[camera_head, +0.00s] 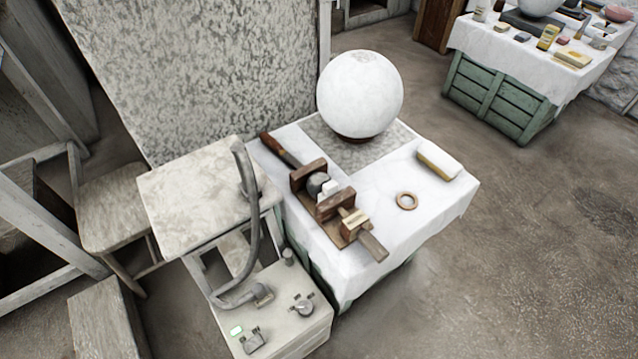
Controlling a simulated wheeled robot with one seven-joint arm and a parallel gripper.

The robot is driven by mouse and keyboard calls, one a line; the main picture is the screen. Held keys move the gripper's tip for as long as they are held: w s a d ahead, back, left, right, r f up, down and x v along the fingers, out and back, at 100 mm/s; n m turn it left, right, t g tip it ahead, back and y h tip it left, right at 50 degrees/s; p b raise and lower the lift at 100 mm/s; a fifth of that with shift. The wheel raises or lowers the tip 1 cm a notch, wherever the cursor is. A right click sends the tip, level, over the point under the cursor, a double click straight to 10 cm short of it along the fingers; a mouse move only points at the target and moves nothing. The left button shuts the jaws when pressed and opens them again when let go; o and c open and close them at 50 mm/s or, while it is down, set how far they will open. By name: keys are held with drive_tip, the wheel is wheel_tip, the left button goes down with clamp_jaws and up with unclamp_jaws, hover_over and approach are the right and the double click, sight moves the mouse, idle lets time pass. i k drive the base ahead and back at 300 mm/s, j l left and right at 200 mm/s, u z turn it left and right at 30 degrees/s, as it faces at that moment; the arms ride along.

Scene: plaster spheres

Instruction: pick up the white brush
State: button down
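A small oblong block (438,161) with a whitish top and a tan-yellow side lies near the right back edge of the near table, on the white cloth (385,215). It may be the white brush, but I cannot make out bristles. No other thing on this table looks clearly like a white brush. My gripper is not in view.
A large white sphere (360,95) stands on a dark ring at the back. A wooden clamp (335,205), a dark-handled tool (279,150) and a wooden ring (406,201) lie nearby. A stand with a grey hose (252,240) is at left. Floor at right is clear.

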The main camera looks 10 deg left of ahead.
sight(444, 165)
drive_tip(key=i+l+u, duration=0.1)
drive_tip(key=i+l, duration=0.3)
drive_tip(key=i+l+u, duration=0.15)
drive_tip(key=i+l, duration=0.2)
drive_tip(key=i+l+u, duration=0.1)
drive_tip(key=i+l, duration=0.25)
drive_tip(key=l, duration=0.25)
drive_tip(key=u, duration=1.05)
drive_tip(key=i, duration=0.5)
